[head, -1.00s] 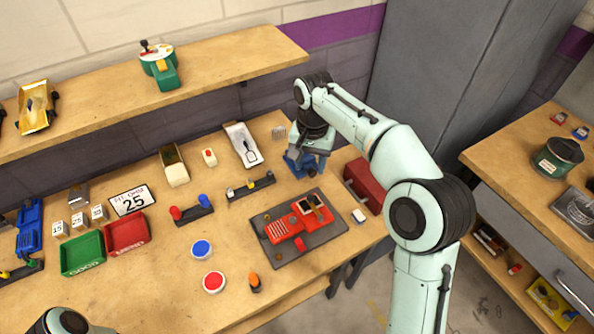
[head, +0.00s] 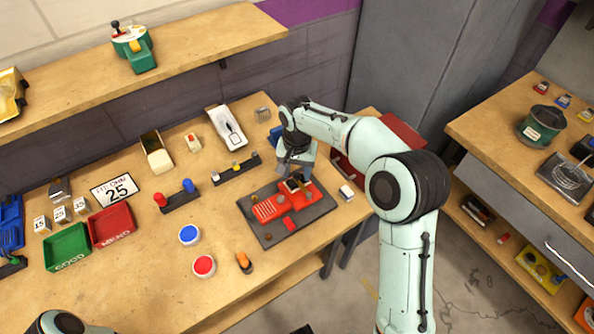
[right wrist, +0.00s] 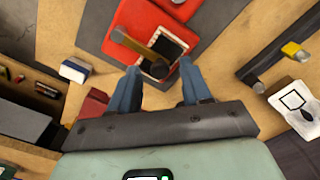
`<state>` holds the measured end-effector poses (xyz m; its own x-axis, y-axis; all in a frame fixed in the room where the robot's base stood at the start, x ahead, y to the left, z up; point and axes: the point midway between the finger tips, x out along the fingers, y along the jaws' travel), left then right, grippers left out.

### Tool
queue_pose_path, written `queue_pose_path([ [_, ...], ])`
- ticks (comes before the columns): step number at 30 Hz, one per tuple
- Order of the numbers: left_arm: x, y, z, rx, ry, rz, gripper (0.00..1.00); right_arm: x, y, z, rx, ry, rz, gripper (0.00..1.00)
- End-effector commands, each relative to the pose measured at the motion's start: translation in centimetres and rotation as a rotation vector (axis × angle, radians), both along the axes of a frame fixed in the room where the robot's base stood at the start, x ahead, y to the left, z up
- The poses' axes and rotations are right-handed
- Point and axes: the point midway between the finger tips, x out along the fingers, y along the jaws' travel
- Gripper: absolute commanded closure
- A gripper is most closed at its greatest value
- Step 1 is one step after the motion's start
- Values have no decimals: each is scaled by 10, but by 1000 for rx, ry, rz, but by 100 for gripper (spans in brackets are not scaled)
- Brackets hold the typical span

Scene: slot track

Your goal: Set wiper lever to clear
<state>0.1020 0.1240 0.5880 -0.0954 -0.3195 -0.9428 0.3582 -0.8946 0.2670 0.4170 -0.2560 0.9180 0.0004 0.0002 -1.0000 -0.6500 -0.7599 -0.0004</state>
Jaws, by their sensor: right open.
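A red toy car (head: 268,209) lies on a dark grey mat (head: 318,210) near the right end of the bench. In the right wrist view, a brass-coloured lever (right wrist: 143,46) with a dark round knob lies slantwise across a white-framed panel (right wrist: 172,47) on the red body. I take it to be the wiper lever; no label is readable. My right gripper (right wrist: 160,90) is open and empty, its blue fingers pointing at the panel from just short of it. In the head view the right gripper (head: 295,176) hides part of the car's far end. My left gripper is out of view.
A small white block (head: 346,192) sits right of the mat, with a red box (head: 402,131) behind my right arm. A dark rail with a yellow piece (head: 237,170) lies behind the mat. An orange-tipped object (head: 244,262) stands in front. The bench beside the mat's left edge is clear.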

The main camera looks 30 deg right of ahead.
Motion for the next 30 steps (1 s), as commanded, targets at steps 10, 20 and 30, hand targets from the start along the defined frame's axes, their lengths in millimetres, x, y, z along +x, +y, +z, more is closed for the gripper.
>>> queue_pose_path([
  [10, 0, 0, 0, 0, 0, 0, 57, 0, 0, -2, 0, 0, 0, 72],
  [20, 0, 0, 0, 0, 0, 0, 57, 0, 0, -1, 0, 0, -3, 100],
  [30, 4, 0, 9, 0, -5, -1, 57, 7, 4, 0, -1, 0, -108, 100],
])
